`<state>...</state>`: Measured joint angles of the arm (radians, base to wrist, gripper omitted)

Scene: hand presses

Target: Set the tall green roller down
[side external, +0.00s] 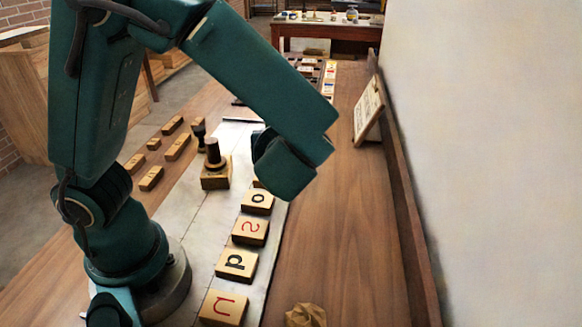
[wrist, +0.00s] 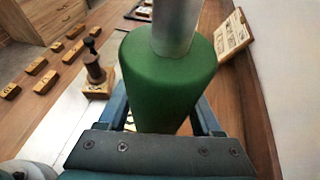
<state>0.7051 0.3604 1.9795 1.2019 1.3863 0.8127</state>
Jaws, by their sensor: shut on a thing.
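The tall green roller (wrist: 165,75) fills the middle of the wrist view, with a pale metal shaft rising from its top. It stands roughly upright, leaning slightly in the picture. My gripper (wrist: 163,118) is shut on it, with a blue finger at each side. The roller's lower end is hidden behind the gripper body, so I cannot tell whether it touches the surface. In the side view my wrist (side external: 285,165) hangs over the right edge of the pale plate (side external: 185,205) and hides the roller and the fingers.
Several letter blocks (side external: 236,264) line the plate's right edge near my wrist. A dark-handled wooden press (side external: 214,172) stands just left. Several small wooden blocks (side external: 150,178) lie further left. A framed sign (side external: 368,108) leans by the wall. Bare bench (side external: 335,215) shows right of the plate.

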